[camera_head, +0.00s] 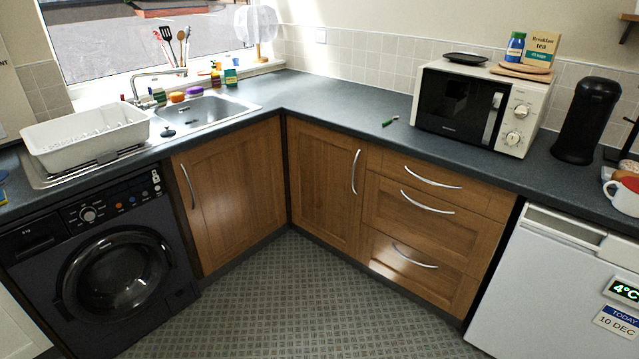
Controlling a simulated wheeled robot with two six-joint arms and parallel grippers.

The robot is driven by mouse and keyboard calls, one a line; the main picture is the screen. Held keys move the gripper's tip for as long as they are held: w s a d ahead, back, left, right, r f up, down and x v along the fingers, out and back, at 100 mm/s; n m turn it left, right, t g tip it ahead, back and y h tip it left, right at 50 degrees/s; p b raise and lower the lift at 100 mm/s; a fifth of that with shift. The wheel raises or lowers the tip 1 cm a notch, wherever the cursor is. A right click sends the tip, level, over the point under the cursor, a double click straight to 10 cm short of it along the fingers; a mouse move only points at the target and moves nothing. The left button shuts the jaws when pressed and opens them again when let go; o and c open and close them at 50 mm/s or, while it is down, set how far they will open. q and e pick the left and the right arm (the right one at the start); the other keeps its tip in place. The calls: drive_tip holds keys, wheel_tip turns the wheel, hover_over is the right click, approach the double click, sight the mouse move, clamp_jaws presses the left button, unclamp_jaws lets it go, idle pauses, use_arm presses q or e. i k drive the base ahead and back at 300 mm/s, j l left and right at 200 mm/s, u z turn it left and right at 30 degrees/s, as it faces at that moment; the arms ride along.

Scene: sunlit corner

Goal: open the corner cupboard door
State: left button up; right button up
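Two wooden cupboard doors meet at the inner corner under the dark worktop. The left corner door (233,197) is below the sink and has a curved metal handle (187,187) near its left edge. The right corner door (323,186) has a curved metal handle (355,172) near its right edge, beside the drawers. Both doors look shut. I cannot tell from the picture which of them the task means. Neither of my grippers shows in the head view.
Patterned floor (290,300) in front of the doors is clear. A dark washing machine (110,270) stands at left. Drawers (430,215) and a white fridge (545,290) stand at right. The worktop (335,97) bears a dish rack (85,138) and a microwave (475,108).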

sight(327, 169)
drive_tip(key=i+z, duration=0.35)
drive_tip(key=i, duration=0.6)
